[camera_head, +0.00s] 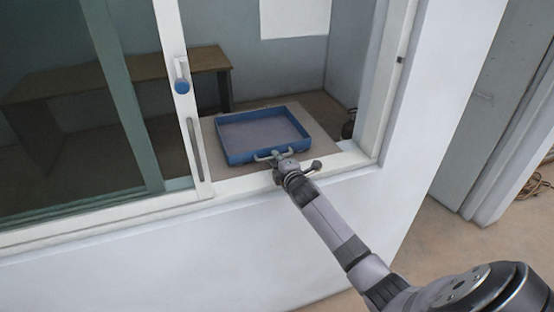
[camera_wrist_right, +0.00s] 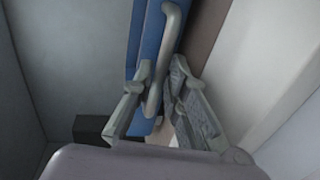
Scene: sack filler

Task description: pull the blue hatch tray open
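The blue hatch tray (camera_head: 226,142) is a shallow open box with a grey floor. It sits just inside the window opening in the head view. A grey bar handle (camera_head: 262,157) is on its near side. My right gripper (camera_head: 278,158) is at this handle. In the right wrist view the handle (camera_wrist_right: 172,25) runs between the gripper's fingers (camera_wrist_right: 160,82), which close in on it from both sides. The blue tray wall (camera_wrist_right: 150,40) is just behind. My left gripper is not in view.
The white window frame and sill (camera_head: 235,184) border the tray, with the white wall below. A brown bench (camera_head: 130,72) is inside. Open floor (camera_head: 430,235) lies to the right.

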